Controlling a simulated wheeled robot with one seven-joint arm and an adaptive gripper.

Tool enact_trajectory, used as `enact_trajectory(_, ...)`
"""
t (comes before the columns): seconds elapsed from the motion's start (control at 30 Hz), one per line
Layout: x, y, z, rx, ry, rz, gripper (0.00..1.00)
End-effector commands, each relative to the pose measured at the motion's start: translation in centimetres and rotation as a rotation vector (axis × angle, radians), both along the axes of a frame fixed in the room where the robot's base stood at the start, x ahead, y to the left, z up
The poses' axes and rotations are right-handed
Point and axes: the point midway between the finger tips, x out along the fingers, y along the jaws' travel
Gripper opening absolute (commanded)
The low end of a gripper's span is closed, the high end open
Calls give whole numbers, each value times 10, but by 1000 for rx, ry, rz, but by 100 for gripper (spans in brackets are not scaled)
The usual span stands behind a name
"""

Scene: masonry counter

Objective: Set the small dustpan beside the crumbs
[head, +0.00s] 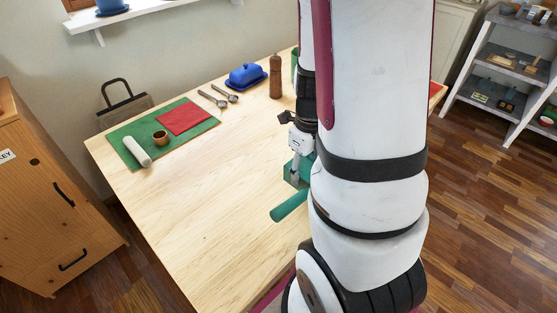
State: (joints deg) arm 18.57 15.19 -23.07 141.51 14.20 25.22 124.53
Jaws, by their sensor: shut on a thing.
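My gripper (295,176) is shut on a green thing with a rounded handle, which looks like the small dustpan (289,206). The handle points toward the lower left, and my arm hides much of the pan. I cannot tell whether the dustpan touches the wooden table (200,215) or hangs just above it. No crumbs show; my arm covers the right part of the table.
A green mat (208,138) at the back left holds a red cloth (185,117), a white roll (137,151) and a small brown cup (161,138). Metal spoons (213,99), a blue butter dish (246,77) and a brown mill (276,77) stand behind. The table's front left is clear.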

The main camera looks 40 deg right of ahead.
Motion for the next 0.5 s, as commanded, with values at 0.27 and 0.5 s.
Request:
enact_trajectory(0.27,68,-1,-7,-1,0,8,16)
enact_trajectory(0.5,123,-2,-12,0,0,8,16)
